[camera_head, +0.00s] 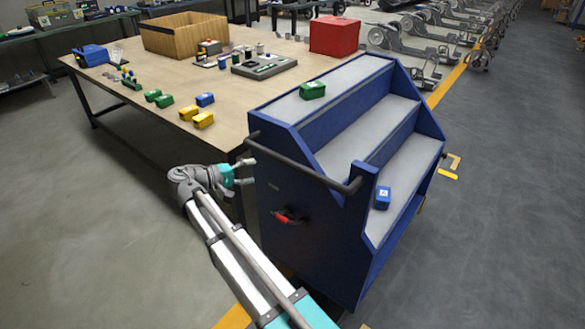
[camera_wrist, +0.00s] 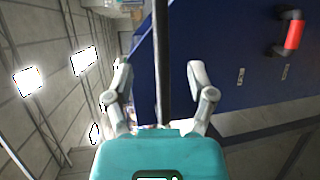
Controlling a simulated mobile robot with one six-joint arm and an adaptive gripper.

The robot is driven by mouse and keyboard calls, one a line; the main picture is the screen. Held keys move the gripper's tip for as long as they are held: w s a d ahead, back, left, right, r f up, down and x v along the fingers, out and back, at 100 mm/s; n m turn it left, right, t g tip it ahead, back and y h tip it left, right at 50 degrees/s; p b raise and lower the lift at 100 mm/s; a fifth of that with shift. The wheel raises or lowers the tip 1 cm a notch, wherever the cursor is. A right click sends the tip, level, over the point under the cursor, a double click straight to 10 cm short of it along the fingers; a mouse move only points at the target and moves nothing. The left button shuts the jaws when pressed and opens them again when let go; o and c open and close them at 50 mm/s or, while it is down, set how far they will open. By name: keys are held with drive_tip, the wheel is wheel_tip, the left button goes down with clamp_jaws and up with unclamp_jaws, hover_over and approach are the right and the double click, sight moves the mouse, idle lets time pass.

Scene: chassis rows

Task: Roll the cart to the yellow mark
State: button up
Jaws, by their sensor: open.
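The blue cart (camera_head: 310,225) stands beside the table's right end, with grey stepped shelves and a black push bar (camera_head: 305,165) along its near side. A green box (camera_head: 312,90) sits on its top shelf and a blue box (camera_head: 382,197) on its lowest shelf. My gripper (camera_head: 244,174) is open at the left end of the bar. In the wrist view the bar (camera_wrist: 162,50) runs between the two spread fingers (camera_wrist: 160,82); contact is not clear. Yellow corner marking (camera_head: 449,174) shows on the floor right of the cart, partly hidden by it.
The table (camera_head: 150,75) holds small coloured boxes, a wooden crate (camera_head: 185,35) and a red box (camera_head: 334,36). A red-handled fitting (camera_head: 287,217) is on the cart's near side. Grey chassis (camera_head: 405,45) stand in rows behind. The floor to the right is clear.

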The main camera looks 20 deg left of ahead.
sight(287, 165)
drive_tip(key=shift+s, duration=0.1)
idle(0.3)
drive_tip(key=b+x, duration=0.2)
drive_tip(key=x, duration=1.1)
drive_tip(key=shift+w+d, duration=0.2)
drive_tip(key=shift+w, duration=0.1)
drive_tip(key=shift+c, duration=0.2)
clamp_jaws()
